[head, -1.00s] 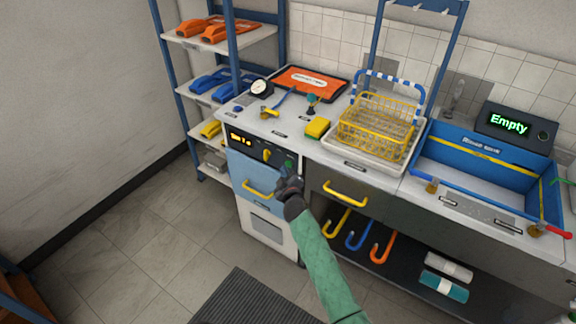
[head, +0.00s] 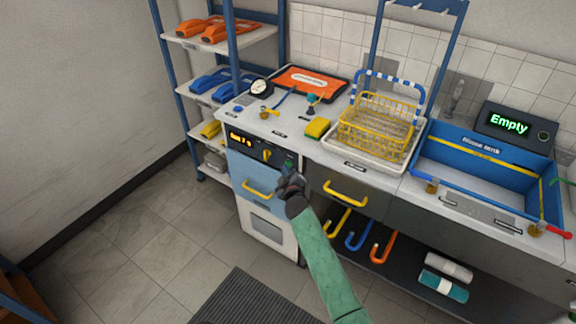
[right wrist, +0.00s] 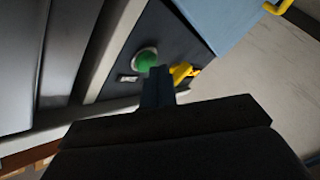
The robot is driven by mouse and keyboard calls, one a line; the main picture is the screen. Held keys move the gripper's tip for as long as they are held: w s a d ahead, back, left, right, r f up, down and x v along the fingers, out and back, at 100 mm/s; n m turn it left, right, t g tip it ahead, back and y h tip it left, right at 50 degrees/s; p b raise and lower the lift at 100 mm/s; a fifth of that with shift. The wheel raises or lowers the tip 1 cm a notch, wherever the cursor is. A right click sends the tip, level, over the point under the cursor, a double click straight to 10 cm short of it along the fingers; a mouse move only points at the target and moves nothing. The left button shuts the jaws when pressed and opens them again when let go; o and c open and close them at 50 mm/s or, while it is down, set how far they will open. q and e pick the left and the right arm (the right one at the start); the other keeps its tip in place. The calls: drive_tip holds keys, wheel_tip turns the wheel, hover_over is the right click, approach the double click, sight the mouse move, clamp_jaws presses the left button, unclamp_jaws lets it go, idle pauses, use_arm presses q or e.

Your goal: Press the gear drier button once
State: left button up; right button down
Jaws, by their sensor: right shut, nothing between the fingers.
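The gear drier (head: 267,230) is the white unit with a light blue front, a yellow handle and a black control panel. Its panel has an orange lit display (head: 241,139) that seems to read "Run 7 s", though the text is small. A yellow knob (head: 267,155) and a green button (head: 289,163) sit to the right of the display. My right gripper (head: 290,174) is shut and empty, just in front of the button. In the right wrist view its fingertips (right wrist: 158,72) overlap the lower right edge of the green button (right wrist: 146,60); I cannot tell whether they touch. My left gripper is not in view.
A dark drawer with a yellow handle (head: 346,193) is right of the drier. The counter above holds a yellow sponge (head: 317,128), a yellow wire basket (head: 375,128) and a blue sink (head: 480,165). Coloured hooks (head: 357,234) hang below.

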drive_tip(key=shift+w+d, duration=0.25)
drive_tip(key=shift+w, duration=0.1)
idle(0.7)
drive_tip(key=shift+s, duration=0.1)
drive_tip(key=shift+s+a, duration=0.5)
drive_tip(key=shift+s, duration=0.15)
drive_tip(key=s+a, duration=0.1)
drive_tip(key=s, duration=0.1)
drive_tip(key=s+a, duration=0.2)
idle(0.7)
idle(0.7)
